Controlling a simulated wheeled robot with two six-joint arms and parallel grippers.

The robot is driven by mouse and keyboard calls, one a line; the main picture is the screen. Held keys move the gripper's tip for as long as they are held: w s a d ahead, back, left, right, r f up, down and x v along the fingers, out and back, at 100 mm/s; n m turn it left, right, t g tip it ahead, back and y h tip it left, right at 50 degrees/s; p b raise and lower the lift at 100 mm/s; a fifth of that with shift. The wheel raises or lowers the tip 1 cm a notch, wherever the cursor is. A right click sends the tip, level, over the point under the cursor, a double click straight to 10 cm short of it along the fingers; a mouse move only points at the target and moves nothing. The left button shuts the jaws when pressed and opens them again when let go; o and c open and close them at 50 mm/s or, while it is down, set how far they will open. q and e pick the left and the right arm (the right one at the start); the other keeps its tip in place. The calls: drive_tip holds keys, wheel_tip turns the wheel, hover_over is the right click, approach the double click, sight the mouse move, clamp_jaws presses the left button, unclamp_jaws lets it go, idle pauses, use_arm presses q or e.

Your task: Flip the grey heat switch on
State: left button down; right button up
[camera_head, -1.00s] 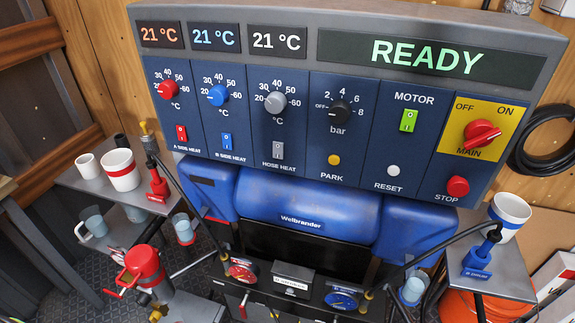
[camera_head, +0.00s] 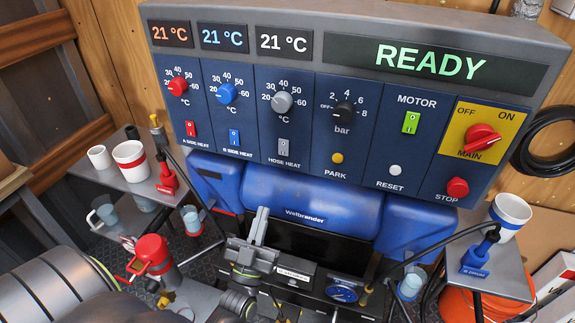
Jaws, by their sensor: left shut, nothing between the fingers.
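The grey heat switch (camera_head: 284,148) is a small rocker labelled HOSE HEAT on the blue panel, below the grey dial (camera_head: 282,102). Whether it is on or off is too small to tell. My left gripper (camera_head: 261,216) is shut and empty, pointing up in front of the blue tank, below the panel. It is below and a little left of the grey switch and apart from it. The red switch (camera_head: 190,129) and the blue switch (camera_head: 234,137) sit to its left on the same panel. My right gripper is not in view.
The blue Welbrander tank (camera_head: 330,207) sits under the panel. A left side shelf (camera_head: 120,177) holds cups and a red tool; a right shelf (camera_head: 500,275) holds a cup and a blue tool. The space before the panel face is clear.

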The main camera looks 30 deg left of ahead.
sight(283, 152)
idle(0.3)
use_arm(q)
drive_tip(key=shift+w+a+f+p+x, duration=0.1)
drive_tip(key=shift+w+f+p+x, duration=0.25)
drive_tip(key=shift+p+x, duration=1.2)
drive_tip(key=shift+w+a+f+p+x, duration=0.1)
drive_tip(key=shift+w+f+p+x, duration=0.2)
drive_tip(key=shift+x, duration=2.45)
drive_tip(key=shift+w+a+f+p+x, duration=0.15)
drive_tip(key=shift+f+p+x, duration=0.6)
drive_tip(key=shift+x, duration=1.35)
drive_tip(key=shift+r, duration=0.25)
drive_tip(key=shift+w+f+t+b, duration=0.3)
drive_tip(key=shift+w+f+b, duration=0.05)
drive_tip(key=shift+b, duration=0.75)
drive_tip(key=shift+r+p, duration=0.25)
drive_tip(key=shift+p, duration=0.05)
drive_tip(key=shift+y, duration=0.3)
